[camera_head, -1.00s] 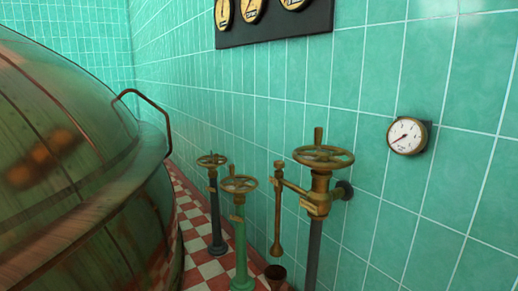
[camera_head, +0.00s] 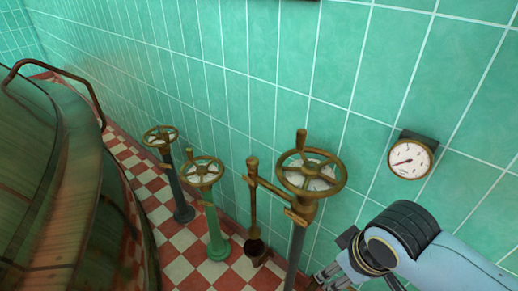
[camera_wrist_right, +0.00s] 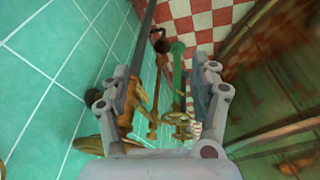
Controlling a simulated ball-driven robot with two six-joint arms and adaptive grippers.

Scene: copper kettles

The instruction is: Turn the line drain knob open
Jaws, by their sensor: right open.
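In the head view, a large brass handwheel (camera_head: 312,174) tops a dark post at centre right. A brass side arm runs left from it to a thin upright brass drain pipe (camera_head: 253,205) with a small knob-like top (camera_head: 252,163), above a dark cup (camera_head: 255,248). I cannot tell for certain which part is the line drain knob. My right gripper (camera_head: 325,278) is low, right of the large wheel's post, partly cut off by the frame. In the right wrist view, its fingers (camera_wrist_right: 166,95) are apart, with brass pipework showing between them. My left gripper is not in view.
A green post with a brass wheel (camera_head: 202,172) and a dark post with a smaller wheel (camera_head: 161,137) stand further left. A pressure gauge (camera_head: 410,159) is on the green tiled wall. A large copper kettle (camera_head: 50,190) fills the left side. Checkered floor (camera_head: 180,242) lies between.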

